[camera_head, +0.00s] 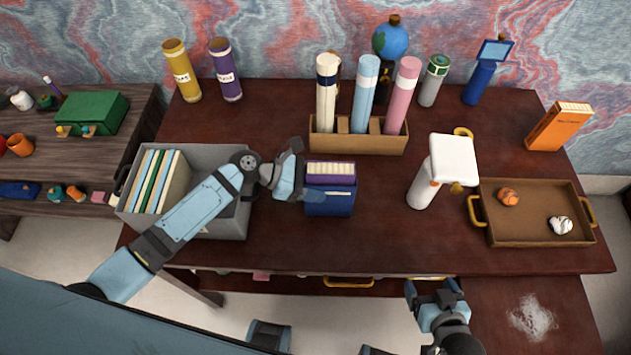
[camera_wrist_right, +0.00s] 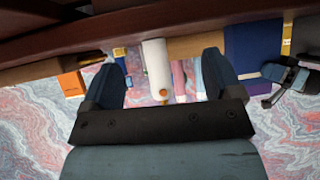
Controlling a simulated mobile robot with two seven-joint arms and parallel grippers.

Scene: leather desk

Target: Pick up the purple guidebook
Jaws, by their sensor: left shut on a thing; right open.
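The purple guidebook (camera_head: 331,180) stands upright near the middle of the desk, its cream page edge facing up. A dark blue book or case (camera_head: 332,204) is right against its front. In the right wrist view the blue one (camera_wrist_right: 252,45) hides most of the guidebook, with a purple strip (camera_wrist_right: 273,71) showing. My left gripper (camera_head: 303,175) comes from the left and is shut on the purple guidebook's left side, one finger behind and one in front. The front fingertip overlaps the blue face. My right gripper (camera_head: 436,290) is open and empty, low in front of the desk edge.
A grey bin (camera_head: 236,219) with several books stands left, under my left arm. Behind the guidebook is a wooden holder (camera_head: 357,142) with tubes. A white lamp-like object (camera_head: 423,188) and a wooden tray (camera_head: 527,239) stand right. The desk between guidebook and lamp is clear.

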